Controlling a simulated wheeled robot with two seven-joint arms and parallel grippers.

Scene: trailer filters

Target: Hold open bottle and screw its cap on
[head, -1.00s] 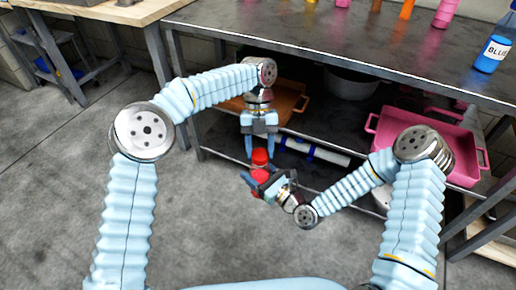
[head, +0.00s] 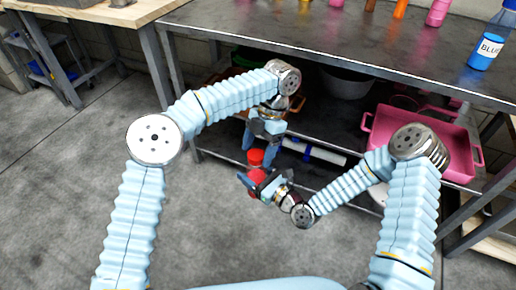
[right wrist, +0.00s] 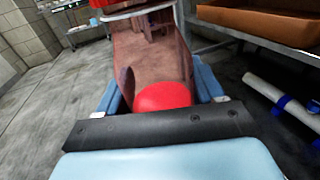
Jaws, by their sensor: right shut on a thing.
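A bottle with a red body (head: 257,190) is in my right gripper (head: 258,183), which is shut on it in front of the shelf. In the right wrist view the see-through bottle (right wrist: 150,55) stands between the blue fingers, with red at its lower part.
A dark metal table (head: 330,40) stands behind, with a blue-filled bottle labelled BLUE (head: 487,48) at its right. The floor at the left is clear.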

